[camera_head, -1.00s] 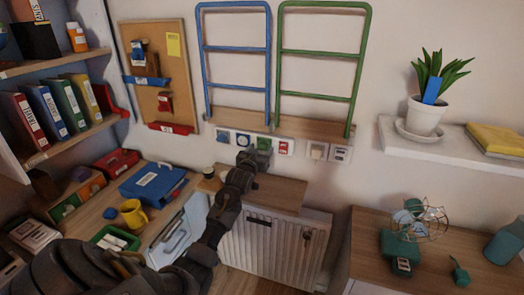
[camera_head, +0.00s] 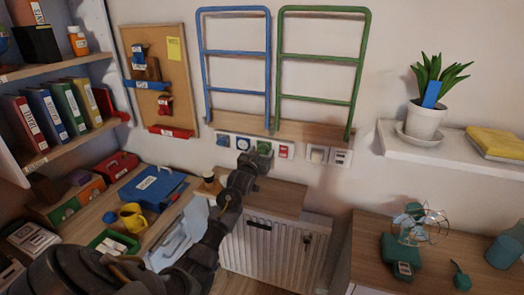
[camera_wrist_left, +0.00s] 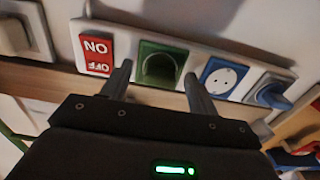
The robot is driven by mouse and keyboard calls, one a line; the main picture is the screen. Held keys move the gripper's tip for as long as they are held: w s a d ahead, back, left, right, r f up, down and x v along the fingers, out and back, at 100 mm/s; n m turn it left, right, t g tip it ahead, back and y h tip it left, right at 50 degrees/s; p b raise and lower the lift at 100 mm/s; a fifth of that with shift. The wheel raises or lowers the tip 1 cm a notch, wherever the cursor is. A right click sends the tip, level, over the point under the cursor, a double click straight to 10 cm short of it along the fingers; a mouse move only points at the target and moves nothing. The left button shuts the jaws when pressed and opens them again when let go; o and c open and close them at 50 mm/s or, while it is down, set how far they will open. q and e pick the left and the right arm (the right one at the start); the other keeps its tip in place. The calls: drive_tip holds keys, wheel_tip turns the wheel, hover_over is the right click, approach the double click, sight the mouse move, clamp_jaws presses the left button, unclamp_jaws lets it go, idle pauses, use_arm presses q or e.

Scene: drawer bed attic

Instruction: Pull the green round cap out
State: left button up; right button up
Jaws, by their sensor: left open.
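A green square plate (camera_wrist_left: 174,50) on the wall strip carries a dark green round shape with a pale lower rim, the round cap (camera_wrist_left: 158,67). I cannot tell how far the cap stands out. The green plate also shows in the head view (camera_head: 264,147), just beyond my left gripper (camera_head: 252,160). In the left wrist view my left gripper (camera_wrist_left: 158,72) is open and empty, with one finger on each side of the cap. I cannot tell whether the fingers touch it. My right gripper is not in view.
On the strip, a red switch (camera_wrist_left: 96,52) and a blue socket (camera_wrist_left: 222,77) flank the green plate. A blue knob (camera_wrist_left: 273,93) is farther right. Below are a wooden shelf (camera_head: 290,196) and a radiator (camera_head: 270,245). Blue and green racks (camera_head: 320,58) hang above.

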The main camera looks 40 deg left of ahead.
sight(261, 152)
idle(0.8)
use_arm(q)
clamp_jaws()
idle(0.5)
drive_tip(key=shift+s+p, duration=0.1)
drive_tip(key=shift+p, duration=0.2)
drive_tip(key=shift+p+v, duration=1.35)
drive_tip(key=shift+v, duration=0.25)
drive_tip(key=shift+p+v, duration=0.85)
drive_tip(key=shift+v, duration=0.5)
drive_tip(key=shift+d, duration=0.1)
